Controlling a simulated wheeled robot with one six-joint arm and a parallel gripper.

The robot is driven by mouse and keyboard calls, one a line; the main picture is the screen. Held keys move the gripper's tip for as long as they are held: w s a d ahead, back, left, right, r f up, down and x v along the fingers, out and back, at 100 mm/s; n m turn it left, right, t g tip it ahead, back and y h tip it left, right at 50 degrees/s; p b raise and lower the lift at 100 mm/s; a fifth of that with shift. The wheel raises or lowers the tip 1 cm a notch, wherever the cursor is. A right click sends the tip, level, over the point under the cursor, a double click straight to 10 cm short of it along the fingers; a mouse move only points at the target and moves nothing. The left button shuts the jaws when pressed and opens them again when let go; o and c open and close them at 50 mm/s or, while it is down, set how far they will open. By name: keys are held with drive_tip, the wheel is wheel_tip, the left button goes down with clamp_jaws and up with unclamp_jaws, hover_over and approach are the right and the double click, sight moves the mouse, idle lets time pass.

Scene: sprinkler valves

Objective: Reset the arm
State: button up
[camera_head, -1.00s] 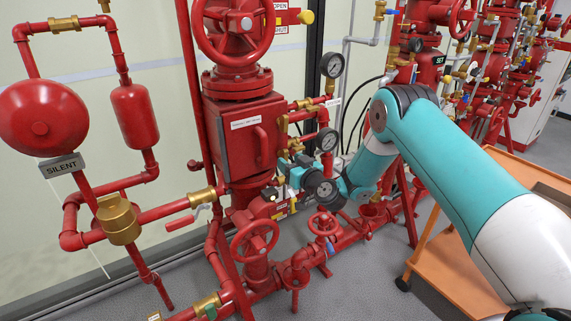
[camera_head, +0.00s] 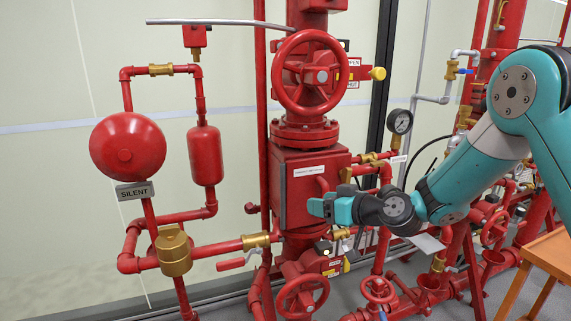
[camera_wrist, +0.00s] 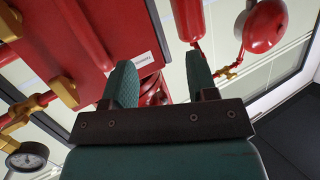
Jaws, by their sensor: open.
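My gripper (camera_head: 322,208) is in front of the red valve body (camera_head: 297,205) in the head view. In the wrist view my gripper (camera_wrist: 161,80) shows two teal fingers standing apart with nothing between them. The gripper is open and empty. My teal and white arm reaches in from the right in the head view, with its elbow raised. Beyond the fingers, the wrist view shows the red valve body (camera_wrist: 75,40) at upper left, tilted. I cannot tell whether the fingertips touch it.
A red handwheel (camera_head: 307,72) is above the valve body, and another handwheel (camera_head: 302,296) is below. A red bell (camera_head: 127,146) with a SILENT tag (camera_head: 134,191) hangs at left. A gauge (camera_head: 400,121) stands near my forearm. An orange cart (camera_head: 549,256) is at lower right.

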drive_tip(key=s+a+r+n+g, duration=0.1)
drive_tip(key=s+a+r+g, duration=0.3)
drive_tip(key=s, duration=0.5)
drive_tip(key=s+d+r+g+h, duration=0.1)
drive_tip(key=s+d+g+h, duration=0.2)
drive_tip(key=s, duration=1)
drive_tip(key=s+d+r+m+g+h, duration=0.1)
drive_tip(key=s+d, duration=0.4)
drive_tip(key=s, duration=0.9)
drive_tip(key=r+g+h, duration=0.1)
drive_tip(key=g+h, duration=0.1)
drive_tip(key=shift+s+g, duration=0.15)
drive_tip(key=shift+g, duration=0.25)
